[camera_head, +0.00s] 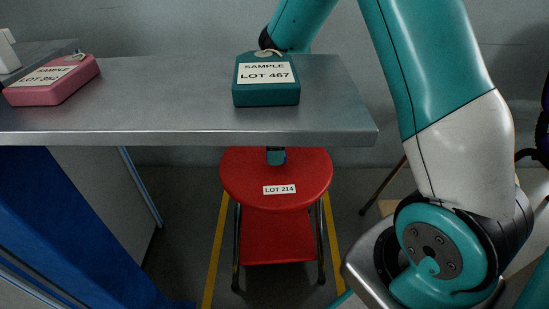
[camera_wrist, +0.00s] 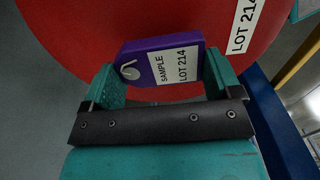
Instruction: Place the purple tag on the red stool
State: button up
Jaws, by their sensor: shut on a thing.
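The purple tag (camera_wrist: 145,75), labelled SAMPLE LOT 214, is between the two teal fingers of my gripper (camera_wrist: 162,74) in the wrist view. My gripper is shut on it. The red stool (camera_wrist: 80,30) fills the background behind the tag, with its white LOT 214 label to the upper right. In the head view the round red stool (camera_head: 300,175) stands beyond the grey table. A small part of my gripper (camera_head: 276,156) shows over the stool's far half, mostly hidden by the table. I cannot tell whether the tag touches the seat.
The grey table (camera_head: 180,100) stands in front of the stool. A teal LOT 467 tag (camera_head: 266,93) and a pink LOT 352 tag (camera_head: 55,85) lie on it. A blue panel (camera_head: 80,220) is at the lower left. Yellow floor lines (camera_head: 217,250) flank the stool.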

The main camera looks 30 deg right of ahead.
jog(key=shift+f+b, duration=0.45)
jog(key=shift+f, duration=1.05)
jog(key=shift+f, duration=0.15)
jog(key=o, duration=0.7)
jog(key=shift+o, duration=0.2)
notch_tip(320, 180, up, 12)
jog(key=p, duration=0.5)
